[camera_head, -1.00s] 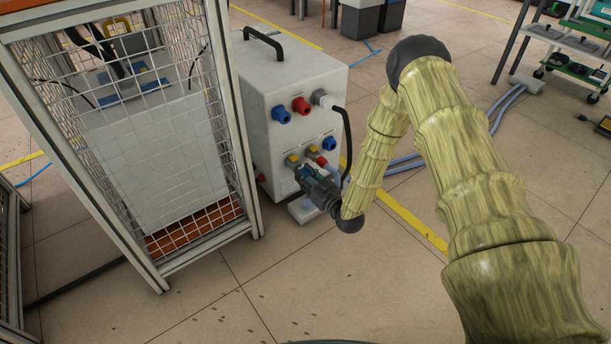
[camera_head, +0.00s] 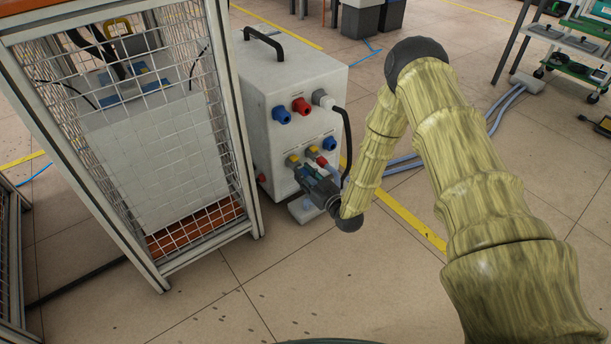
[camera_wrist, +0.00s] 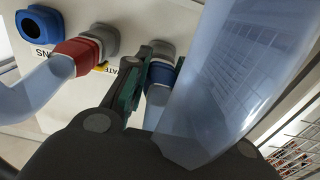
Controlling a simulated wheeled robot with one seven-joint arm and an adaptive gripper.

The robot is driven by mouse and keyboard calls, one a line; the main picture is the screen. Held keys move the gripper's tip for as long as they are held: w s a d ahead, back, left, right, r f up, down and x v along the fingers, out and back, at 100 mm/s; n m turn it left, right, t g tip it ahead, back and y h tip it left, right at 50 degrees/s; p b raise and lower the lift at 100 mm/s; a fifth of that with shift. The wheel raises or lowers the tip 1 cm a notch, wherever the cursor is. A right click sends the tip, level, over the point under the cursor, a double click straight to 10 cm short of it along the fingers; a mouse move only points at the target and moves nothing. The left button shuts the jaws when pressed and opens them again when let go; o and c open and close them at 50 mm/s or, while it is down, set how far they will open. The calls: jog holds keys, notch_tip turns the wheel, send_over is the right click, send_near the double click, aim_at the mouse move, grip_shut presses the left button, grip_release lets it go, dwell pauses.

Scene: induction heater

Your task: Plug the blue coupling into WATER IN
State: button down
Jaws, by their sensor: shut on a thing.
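My gripper (camera_head: 308,175) is at the lower front of the white heater box (camera_head: 295,85). In the wrist view my gripper (camera_wrist: 146,82) is shut on the blue coupling (camera_wrist: 162,73), with green finger pads on either side. The coupling lines up with a grey port (camera_wrist: 162,48) on the panel and looks close against it. I cannot tell whether it is fully seated. A translucent blue hose (camera_wrist: 235,75) runs from the coupling side and hides much of the right. The label by the port is partly hidden.
A red coupling (camera_wrist: 78,56) with its own hose sits in the neighbouring port beside my gripper. A blue socket (camera_wrist: 40,24) is beyond it. A wire-mesh cage (camera_head: 160,140) stands close on the left. Floor in front is clear.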

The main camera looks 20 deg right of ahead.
jog(key=shift+w+a, duration=0.2)
jog(key=shift+w, duration=0.2)
dwell(0.3)
jog(key=c, duration=1.1)
grip_release()
jog(key=shift+s, duration=0.1)
